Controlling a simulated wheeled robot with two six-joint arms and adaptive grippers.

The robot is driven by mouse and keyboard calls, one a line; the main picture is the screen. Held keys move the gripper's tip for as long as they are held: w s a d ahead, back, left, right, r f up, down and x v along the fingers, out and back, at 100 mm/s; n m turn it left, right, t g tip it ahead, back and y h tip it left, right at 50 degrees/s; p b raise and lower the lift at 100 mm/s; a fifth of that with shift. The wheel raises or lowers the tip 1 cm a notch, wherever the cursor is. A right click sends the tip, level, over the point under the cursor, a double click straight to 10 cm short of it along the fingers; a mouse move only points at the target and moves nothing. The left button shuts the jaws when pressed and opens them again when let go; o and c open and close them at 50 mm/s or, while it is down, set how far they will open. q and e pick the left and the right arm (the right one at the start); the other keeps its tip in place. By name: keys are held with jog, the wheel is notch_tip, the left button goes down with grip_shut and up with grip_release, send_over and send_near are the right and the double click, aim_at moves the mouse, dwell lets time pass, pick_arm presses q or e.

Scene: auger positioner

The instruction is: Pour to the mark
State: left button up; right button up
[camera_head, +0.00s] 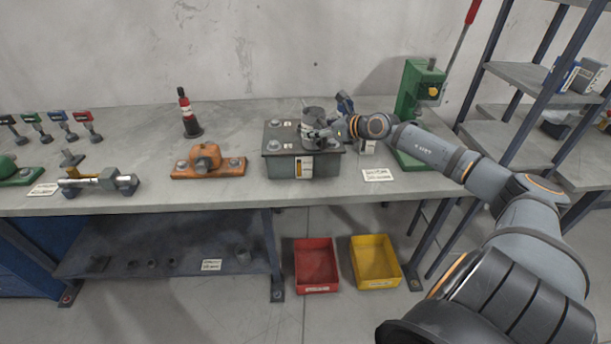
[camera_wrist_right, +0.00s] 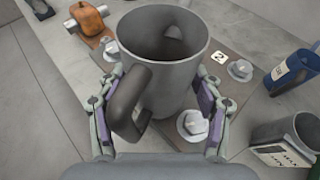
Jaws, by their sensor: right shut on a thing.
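A grey jug (camera_head: 313,113) with a dark handle is held over the right part of a grey box (camera_head: 285,168) with pale caps on top and a label with an orange stripe on its front. My right gripper (camera_head: 323,133) is shut on the jug. In the right wrist view the jug (camera_wrist_right: 178,75) stands between the fingers (camera_wrist_right: 160,115), its open mouth showing and its handle towards me. It looks about upright; I cannot tell what liquid it holds. A cap (camera_wrist_right: 192,125) and a "2" label show beside the jug. The gap between jug and box is hard to judge. My left gripper is not in view.
Right of the box are a blue bottle (camera_wrist_right: 293,72), a labelled grey cup (camera_wrist_right: 290,140) and a green press (camera_head: 415,100). An orange fixture (camera_head: 207,160) and a red-and-black tool (camera_head: 188,112) stand left. Red (camera_head: 316,266) and yellow (camera_head: 376,262) bins sit below.

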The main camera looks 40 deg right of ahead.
aim_at(313, 111)
jog(key=shift+f, duration=0.15)
notch_tip(313, 111, up, 6)
jog(key=p, duration=0.4)
jog(key=shift+r+p, duration=0.2)
jog(key=shift+p, duration=0.15)
jog(key=shift+f, duration=0.1)
